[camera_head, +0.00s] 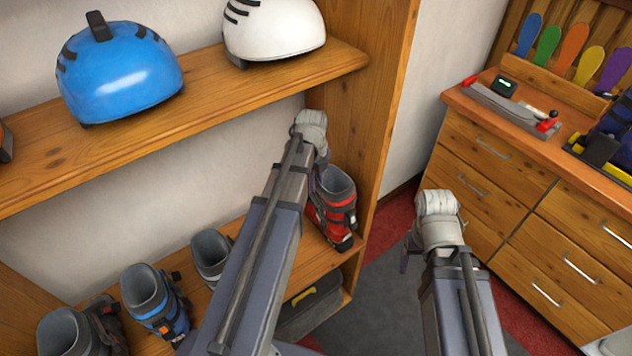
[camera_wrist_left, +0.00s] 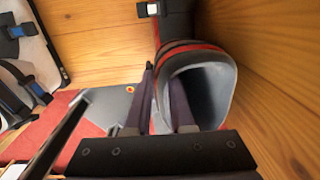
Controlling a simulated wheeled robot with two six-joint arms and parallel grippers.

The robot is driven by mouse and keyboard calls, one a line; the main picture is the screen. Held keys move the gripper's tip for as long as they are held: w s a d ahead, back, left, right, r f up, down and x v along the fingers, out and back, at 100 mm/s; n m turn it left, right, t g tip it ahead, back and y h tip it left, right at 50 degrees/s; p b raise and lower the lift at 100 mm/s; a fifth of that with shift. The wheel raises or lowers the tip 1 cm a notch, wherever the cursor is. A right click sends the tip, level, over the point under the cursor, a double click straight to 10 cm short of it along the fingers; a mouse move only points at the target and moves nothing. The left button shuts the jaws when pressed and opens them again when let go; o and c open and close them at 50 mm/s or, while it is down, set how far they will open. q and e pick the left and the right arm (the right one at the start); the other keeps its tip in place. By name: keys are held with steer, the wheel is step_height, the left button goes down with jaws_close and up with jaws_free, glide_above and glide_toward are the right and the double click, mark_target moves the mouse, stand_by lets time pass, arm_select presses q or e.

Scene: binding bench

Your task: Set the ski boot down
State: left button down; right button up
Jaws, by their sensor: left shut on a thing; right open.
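The red and black ski boot (camera_head: 337,205) is upright at the right end of the lower shelf (camera_head: 312,262), close to the side panel. My left gripper (camera_head: 318,172) is at its cuff, partly hidden by my arm. In the left wrist view, the two fingers (camera_wrist_left: 162,85) are shut on the cuff wall of the boot (camera_wrist_left: 222,95), beside its grey-lined opening. Whether the sole touches the shelf board cannot be told. My right gripper (camera_head: 408,250) is open and apart from the shelf, with its fingers mostly hidden behind the wrist.
A blue boot (camera_head: 158,305), a dark boot (camera_head: 70,335) and another grey-lined boot (camera_head: 210,258) stand left on the lower shelf. Blue (camera_head: 118,75) and white (camera_head: 275,28) helmets sit above. A dark case (camera_head: 312,305) lies below. A drawer bench (camera_head: 530,190) stands right.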

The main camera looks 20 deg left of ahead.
arm_select(q)
steer(key=shift+f, duration=0.2)
steer(key=c, duration=0.8)
jaws_free()
steer(key=shift+r, duration=0.1)
steer(key=shift+r, duration=0.1)
steer(key=r+p, duration=0.3)
steer(key=r, duration=0.1)
steer(key=r+p, duration=0.3)
steer(key=p, duration=0.1)
steer(key=shift+s+a+r, duration=0.1)
steer(key=shift+s+r, duration=0.1)
steer(key=shift+r, duration=0.15)
steer(key=shift+f, duration=0.1)
steer(key=s+d+n, duration=0.4)
steer(key=d+n, duration=0.2)
steer(key=d, duration=0.1)
steer(key=s+d+n+y, duration=0.1)
steer(key=s+d+n, duration=0.4)
steer(key=d+n, duration=0.2)
steer(key=s+d+n, duration=0.5)
steer(key=d+n, duration=0.2)
steer(key=shift+s+d+g+y, duration=0.1)
steer(key=shift+s+g+y, duration=0.1)
steer(key=shift+g+y, duration=0.15)
